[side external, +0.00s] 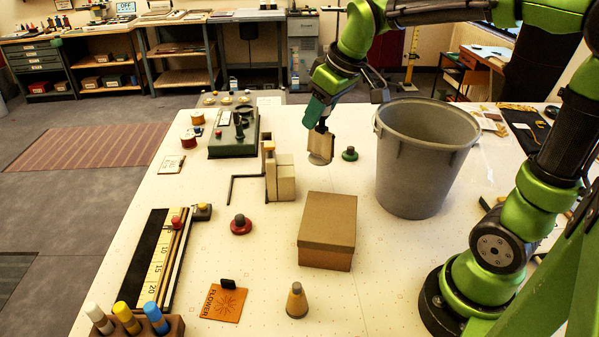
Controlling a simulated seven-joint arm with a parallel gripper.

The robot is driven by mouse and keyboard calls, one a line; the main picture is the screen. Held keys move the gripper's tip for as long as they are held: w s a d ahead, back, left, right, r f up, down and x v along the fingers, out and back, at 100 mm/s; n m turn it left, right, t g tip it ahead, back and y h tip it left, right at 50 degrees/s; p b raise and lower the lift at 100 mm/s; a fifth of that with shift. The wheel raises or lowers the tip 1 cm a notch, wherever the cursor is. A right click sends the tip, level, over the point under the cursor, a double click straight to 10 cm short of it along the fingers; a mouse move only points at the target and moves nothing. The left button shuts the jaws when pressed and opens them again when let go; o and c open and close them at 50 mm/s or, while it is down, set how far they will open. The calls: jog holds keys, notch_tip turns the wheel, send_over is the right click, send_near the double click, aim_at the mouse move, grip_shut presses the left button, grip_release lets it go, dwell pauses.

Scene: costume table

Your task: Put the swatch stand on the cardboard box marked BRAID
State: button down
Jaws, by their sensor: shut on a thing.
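My gripper (321,127) is shut on a small tan upright piece with a pale rounded lower end, which I take to be the swatch stand (320,146). The stand is behind the cardboard box and looks held above the table, though the gap beneath it is hard to judge. The closed brown cardboard box (327,222) sits on the table at the middle, its lid bare. I cannot read any BRAID marking on it from this side.
A large grey bin (424,160) stands right of my gripper. Cream blocks (281,178) with a black bent rod stand left of the box. A green knob (350,154), a red-based knob (241,225), a cone (297,300) and a FLOWER card (223,303) lie around.

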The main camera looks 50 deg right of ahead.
jog(key=s+a+n, duration=0.1)
jog(key=s+a, duration=0.3)
jog(key=s, duration=0.2)
notch_tip(320, 180, down, 9)
jog(key=shift+f, duration=0.2)
jog(key=shift+f, duration=0.1)
jog(key=c, duration=0.7)
grip_release()
